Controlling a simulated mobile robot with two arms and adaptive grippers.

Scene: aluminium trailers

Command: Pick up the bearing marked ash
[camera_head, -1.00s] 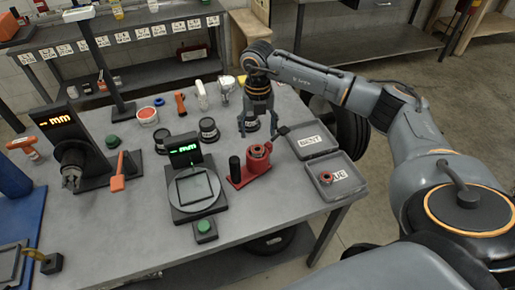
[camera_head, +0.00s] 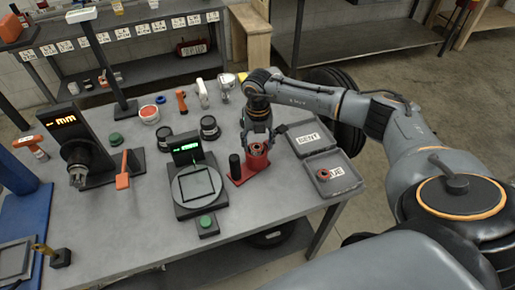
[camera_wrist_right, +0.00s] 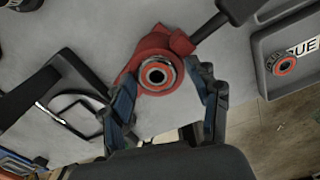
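A bearing (camera_wrist_right: 157,75) with an orange-red ring and dark bore sits on top of a red fixture (camera_wrist_right: 150,50) in the right wrist view. In the head view this red fixture (camera_head: 250,167) stands near the table's front right. My right gripper (camera_head: 257,141) is over it, pointing down. In the wrist view its two fingers (camera_wrist_right: 165,105) are spread, one on each side of the bearing; I cannot tell whether they touch it. Another orange-red bearing (camera_head: 323,174) lies in the right tray and shows in the wrist view (camera_wrist_right: 284,65). I can read no "ash" mark on either bearing.
Two grey trays stand at the right edge, one labelled BENT (camera_head: 299,128), the other (camera_head: 350,182) with a partly hidden label. A gauge with a green display (camera_head: 198,187) stands left of the fixture. Dark round pieces (camera_head: 209,128) lie behind. Bare table lies in front left.

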